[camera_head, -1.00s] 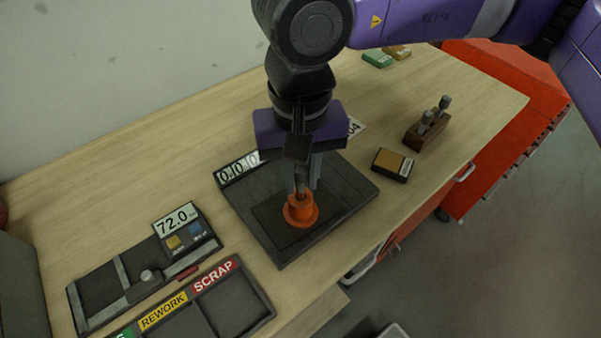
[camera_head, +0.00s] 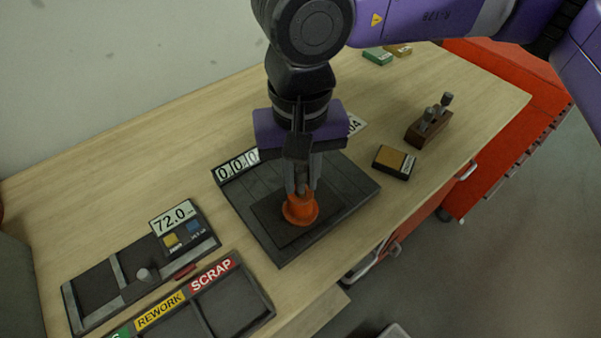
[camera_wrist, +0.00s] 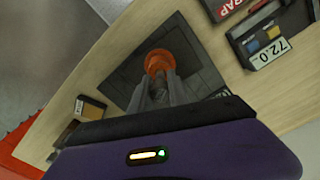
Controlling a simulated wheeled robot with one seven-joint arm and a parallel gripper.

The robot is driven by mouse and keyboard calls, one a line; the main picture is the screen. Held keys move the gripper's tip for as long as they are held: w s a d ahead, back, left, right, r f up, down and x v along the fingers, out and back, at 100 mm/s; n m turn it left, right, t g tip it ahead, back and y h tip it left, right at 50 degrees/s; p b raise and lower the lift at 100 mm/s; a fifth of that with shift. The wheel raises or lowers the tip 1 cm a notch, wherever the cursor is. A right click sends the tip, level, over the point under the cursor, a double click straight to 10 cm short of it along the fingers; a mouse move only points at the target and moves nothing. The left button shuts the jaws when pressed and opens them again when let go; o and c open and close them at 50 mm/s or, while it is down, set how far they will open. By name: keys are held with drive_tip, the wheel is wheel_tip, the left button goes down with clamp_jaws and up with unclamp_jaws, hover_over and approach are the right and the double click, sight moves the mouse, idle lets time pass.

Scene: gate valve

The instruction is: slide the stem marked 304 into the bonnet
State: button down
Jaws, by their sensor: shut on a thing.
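The orange bonnet (camera_head: 300,211) stands on the dark square pad of a black fixture with a counter display. My gripper (camera_head: 302,188) is directly above it, pointing down, shut on a grey stem (camera_wrist: 158,90). The stem is mostly hidden between the fingers, and its marking cannot be read. The bonnet also shows in the wrist view (camera_wrist: 160,62), just beyond the fingertips. The stem's lower end meets the top of the bonnet; I cannot tell how deep it is inside. A white card ending in "04" (camera_head: 355,125) is partly hidden behind my gripper.
The black fixture (camera_head: 345,205) fills the middle. A gauge with a 72.0 display (camera_head: 172,216) and a REWORK/SCRAP tray (camera_head: 262,305) are at left. A wooden block with grey pegs (camera_head: 428,128) and a small brown box (camera_head: 394,162) are at right.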

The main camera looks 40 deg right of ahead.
drive_tip(key=shift+f+b, duration=0.95)
drive_tip(key=shift+b, duration=0.1)
idle(1.1)
drive_tip(key=c, duration=1.2)
unclamp_jaws()
drive_tip(key=shift+o, duration=0.2)
drive_tip(key=shift+r, duration=0.1)
wheel_tip(320, 180, up, 8)
drive_tip(key=shift+f+b, duration=0.2)
drive_tip(key=shift+b, duration=0.2)
